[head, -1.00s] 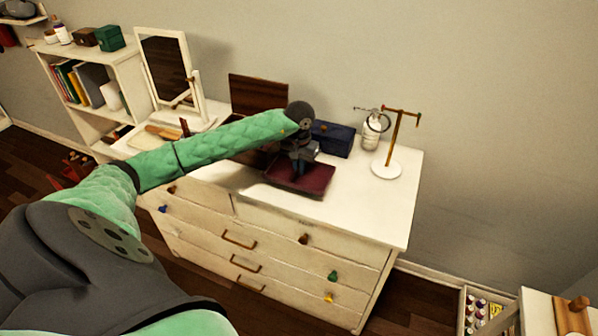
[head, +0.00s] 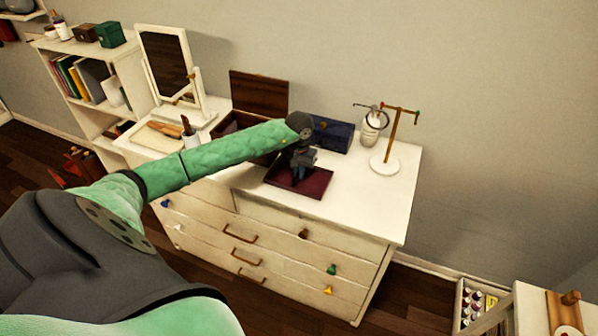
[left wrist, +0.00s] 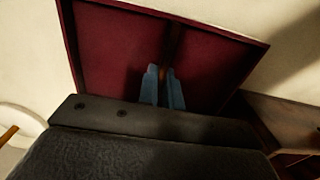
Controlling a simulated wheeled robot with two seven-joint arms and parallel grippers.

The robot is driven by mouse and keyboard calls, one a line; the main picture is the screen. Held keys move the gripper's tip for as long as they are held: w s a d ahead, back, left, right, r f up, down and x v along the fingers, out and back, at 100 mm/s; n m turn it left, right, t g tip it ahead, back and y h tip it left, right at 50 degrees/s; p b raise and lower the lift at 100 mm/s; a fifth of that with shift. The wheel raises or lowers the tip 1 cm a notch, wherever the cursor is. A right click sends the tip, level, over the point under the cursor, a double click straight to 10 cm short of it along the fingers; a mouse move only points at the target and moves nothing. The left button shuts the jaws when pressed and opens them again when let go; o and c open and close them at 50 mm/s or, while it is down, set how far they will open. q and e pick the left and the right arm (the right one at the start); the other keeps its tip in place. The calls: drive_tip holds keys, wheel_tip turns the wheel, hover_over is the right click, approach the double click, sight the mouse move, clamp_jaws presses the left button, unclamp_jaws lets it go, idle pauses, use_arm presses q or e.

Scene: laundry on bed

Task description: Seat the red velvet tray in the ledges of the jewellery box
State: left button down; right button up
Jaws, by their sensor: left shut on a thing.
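The red velvet tray (head: 313,184) is dark red and flat, at the front of the white dresser top in the head view. It fills the upper part of the left wrist view (left wrist: 120,55), with a divider running across its middle. My left gripper (head: 298,178) points down over the tray; its blue fingers (left wrist: 163,88) are shut on the divider. I cannot tell whether the tray touches the dresser top. The jewellery box (head: 232,122) stands behind and left of the tray with its brown lid (head: 259,91) open. My arm hides much of the box. My right gripper is not in view.
A dark blue box (head: 331,134) is just behind the tray. A mirror (head: 168,65) and a cup stand at left. The dresser's right front is clear.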

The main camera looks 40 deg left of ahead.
use_arm(q)
drive_tip(key=shift+f, duration=0.1)
drive_tip(key=c, duration=1.6)
unclamp_jaws()
drive_tip(key=shift+o, duration=0.2)
